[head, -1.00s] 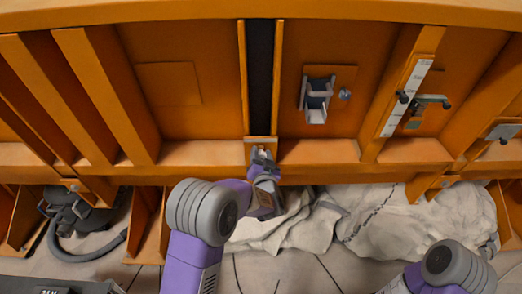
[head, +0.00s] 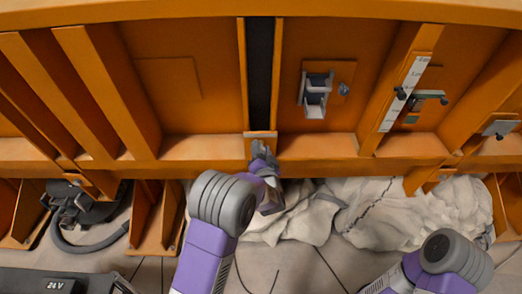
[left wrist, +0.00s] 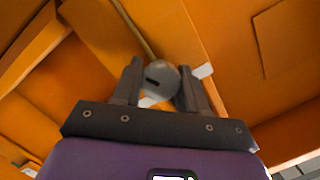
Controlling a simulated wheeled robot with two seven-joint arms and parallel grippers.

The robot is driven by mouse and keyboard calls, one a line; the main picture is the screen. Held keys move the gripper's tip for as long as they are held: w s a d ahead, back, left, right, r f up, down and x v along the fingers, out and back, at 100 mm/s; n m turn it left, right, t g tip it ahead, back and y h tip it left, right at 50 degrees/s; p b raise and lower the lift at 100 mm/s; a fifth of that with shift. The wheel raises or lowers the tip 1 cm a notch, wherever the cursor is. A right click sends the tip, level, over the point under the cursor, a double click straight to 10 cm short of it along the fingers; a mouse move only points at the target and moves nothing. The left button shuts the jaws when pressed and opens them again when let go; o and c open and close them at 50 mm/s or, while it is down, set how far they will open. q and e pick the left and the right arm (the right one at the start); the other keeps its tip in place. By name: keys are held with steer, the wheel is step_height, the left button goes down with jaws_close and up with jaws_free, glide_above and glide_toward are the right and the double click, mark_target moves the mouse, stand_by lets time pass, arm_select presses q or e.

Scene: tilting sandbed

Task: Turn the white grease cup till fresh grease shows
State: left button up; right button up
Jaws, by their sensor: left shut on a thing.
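The grease cup (left wrist: 161,79) shows in the left wrist view as a round, pale grey-white cap with a dark slot in its face. My left gripper (left wrist: 160,88) is shut on it, one dark finger on each side. A small white patch shows below the cap between the fingers; I cannot tell whether it is grease. In the head view my left gripper (head: 262,158) is at the small bracket (head: 260,135) below the dark vertical strip, and it hides the cup there. Only my right arm shows at the lower right; its gripper is out of view.
Orange ribs and ledges of the sandbed (head: 202,145) surround the left gripper.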

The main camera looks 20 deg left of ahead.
arm_select(q)
steer(key=o, duration=1)
steer(key=shift+s, duration=0.1)
steer(key=v, duration=0.7)
steer(key=shift+s+p, duration=0.2)
steer(key=shift+p, duration=0.2)
steer(key=shift+d, duration=0.15)
